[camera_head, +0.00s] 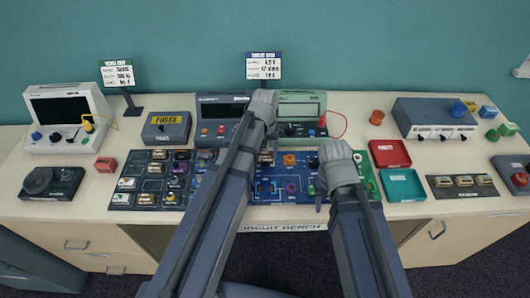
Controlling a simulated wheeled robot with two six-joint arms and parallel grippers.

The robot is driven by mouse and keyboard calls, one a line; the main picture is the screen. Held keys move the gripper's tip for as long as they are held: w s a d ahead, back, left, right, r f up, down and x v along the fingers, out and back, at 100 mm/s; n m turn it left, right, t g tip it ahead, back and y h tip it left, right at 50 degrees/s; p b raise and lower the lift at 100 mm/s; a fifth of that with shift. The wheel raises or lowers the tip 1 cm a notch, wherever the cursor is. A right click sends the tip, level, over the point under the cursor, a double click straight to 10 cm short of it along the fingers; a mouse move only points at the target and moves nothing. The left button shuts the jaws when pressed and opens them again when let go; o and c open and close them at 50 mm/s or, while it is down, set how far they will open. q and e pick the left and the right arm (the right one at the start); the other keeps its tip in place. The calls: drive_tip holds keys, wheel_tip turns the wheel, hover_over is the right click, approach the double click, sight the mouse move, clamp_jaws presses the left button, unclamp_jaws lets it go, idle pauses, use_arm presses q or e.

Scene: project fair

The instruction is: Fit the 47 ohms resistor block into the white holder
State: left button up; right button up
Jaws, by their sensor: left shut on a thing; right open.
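My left gripper (268,112) reaches far over the bench, in front of the two meters. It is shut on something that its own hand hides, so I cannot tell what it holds. My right gripper (329,182) is open, lower and to the right, over the right part of the blue circuit board (273,197). Several small coloured parts sit on this board, and my arms cover some of it. A dark board of small blocks (152,184) lies to the left. The 47 ohms block and the white holder cannot be told apart at this size.
A dark meter (221,108) and a green meter (299,108) stand behind the board. A red tray (390,153) and a green tray (402,185) lie to its right. A sign card (264,67) stands at the back. A grey power unit (432,117) stands at the back right.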

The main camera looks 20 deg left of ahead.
use_arm(q)
drive_tip(key=shift+f+b, duration=0.55)
use_arm(e)
drive_tip(key=shift+f, duration=0.55)
use_arm(q)
drive_tip(key=o, duration=1.4)
drive_tip(key=shift+r, duration=0.15)
use_arm(e)
drive_tip(key=shift+r, duration=0.15)
use_arm(q)
drive_tip(key=shift+r+p, duration=3.9)
drive_tip(key=shift+p, duration=0.15)
use_arm(e)
wheel_tip(320, 180, up, 8)
use_arm(q)
drive_tip(key=s+d+m, duration=0.2)
drive_tip(key=s+d, duration=0.1)
drive_tip(key=s, duration=0.1)
drive_tip(key=s+d+f+m+b, duration=0.1)
drive_tip(key=s+d+m, duration=0.1)
drive_tip(key=s+d, duration=0.2)
drive_tip(key=s+d+f+m+y+b, duration=0.1)
drive_tip(key=s+d+m, duration=0.2)
drive_tip(key=s, duration=0.3)
drive_tip(key=shift+s+d, duration=0.2)
drive_tip(key=shift+d, duration=0.05)
use_arm(e)
wheel_tip(320, 180, down, 2)
drive_tip(key=shift+f, duration=0.15)
